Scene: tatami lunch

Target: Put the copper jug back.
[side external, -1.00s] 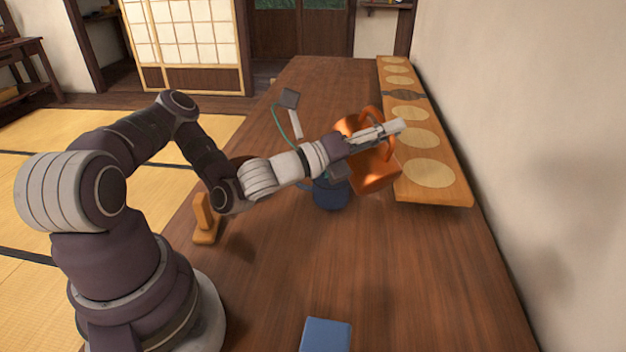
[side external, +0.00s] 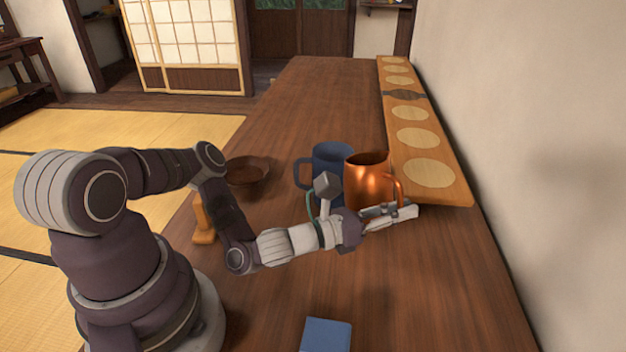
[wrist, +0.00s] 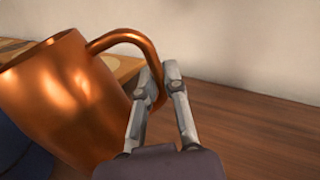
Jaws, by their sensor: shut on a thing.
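The copper jug (side external: 366,183) is a shiny orange-brown vessel with a loop handle. It looks upright in the side external view, beside the near end of the wooden board with pale round spots (side external: 440,187). My gripper (side external: 408,211) is shut on the jug's handle, on its near right side. In the wrist view the jug (wrist: 62,100) fills the left, and my fingertips (wrist: 162,75) close around the lower part of its handle. I cannot tell whether the jug's base touches the table.
A blue mug (side external: 331,160) stands just left of and behind the jug. A brown bowl (side external: 248,171), a small wooden stand (side external: 203,222) and a blue block (side external: 326,335) are on the table. The wall (side external: 520,130) bounds the right side. The table's front right is clear.

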